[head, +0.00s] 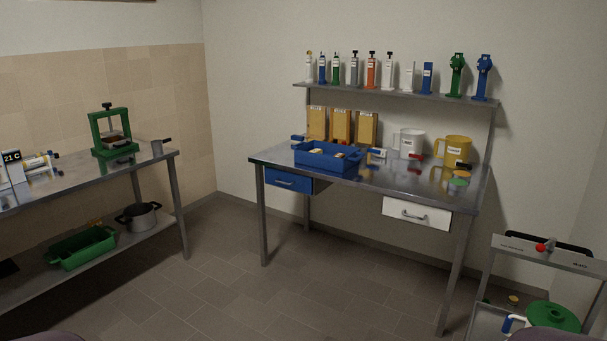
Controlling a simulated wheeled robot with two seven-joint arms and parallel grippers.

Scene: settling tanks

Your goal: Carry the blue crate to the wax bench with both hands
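The blue crate (326,162) sits upright on the left part of the steel bench (400,188) at the back wall. It is open-topped, with a few small pale items inside that are too small to make out. Behind it stand three tan packs (341,126) with labels too small to read surely. I cannot tell from the labels which bench is the wax bench. Neither of my grippers is in view, and nothing touches the crate.
The back bench also holds a white jug (411,145) and a yellow jug (458,151); a shelf of dispensers (400,93) hangs above. A left bench (95,186) carries a green press (112,135). A trolley (550,257) stands right. The middle floor (250,290) is clear.

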